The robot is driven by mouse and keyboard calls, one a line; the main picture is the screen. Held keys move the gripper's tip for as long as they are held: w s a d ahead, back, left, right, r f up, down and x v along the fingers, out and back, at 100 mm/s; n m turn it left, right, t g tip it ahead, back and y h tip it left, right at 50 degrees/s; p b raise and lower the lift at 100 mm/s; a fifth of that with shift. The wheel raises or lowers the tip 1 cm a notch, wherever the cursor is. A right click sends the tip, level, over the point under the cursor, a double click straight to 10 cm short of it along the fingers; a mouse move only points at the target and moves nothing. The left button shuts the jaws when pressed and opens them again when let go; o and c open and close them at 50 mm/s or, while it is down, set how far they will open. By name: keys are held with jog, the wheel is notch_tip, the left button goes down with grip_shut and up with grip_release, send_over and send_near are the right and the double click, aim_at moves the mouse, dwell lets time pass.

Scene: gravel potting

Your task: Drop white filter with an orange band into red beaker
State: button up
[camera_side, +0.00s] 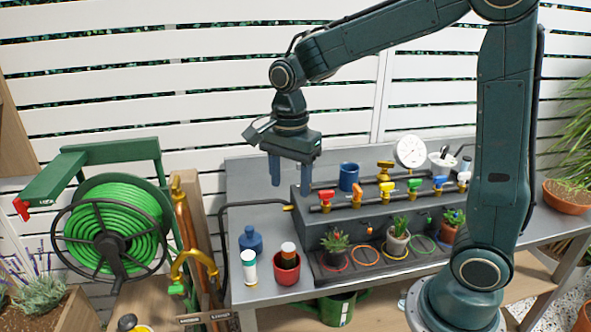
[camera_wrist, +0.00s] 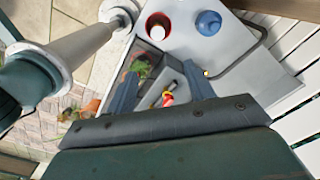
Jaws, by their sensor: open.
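My gripper (camera_side: 290,178) hangs open and empty over the back of the bench, fingers down; its fingers also show in the wrist view (camera_wrist: 160,88). The red beaker (camera_side: 286,274) stands at the front left of the bench, below and apart from my gripper. A white cylinder with a greenish band (camera_side: 249,268) stands just left of the beaker.
A raised block with coloured valves (camera_side: 356,193) and a blue cup (camera_side: 349,176) is to the right. Small potted plants (camera_side: 398,237) stand in front of it.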

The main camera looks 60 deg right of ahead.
notch_tip(320, 180, up, 7)
jog(key=shift+r, duration=0.2)
jog(key=shift+s, duration=0.1)
dwell(0.5)
jog(key=s+f+n+t, duration=0.1)
jog(key=s+n+t, duration=0.4)
jog(key=s+n, duration=1.2)
jog(key=shift+s+d+f+n+t, duration=0.2)
jog(key=shift+f+n+t, duration=0.1)
jog(key=shift+n, duration=0.2)
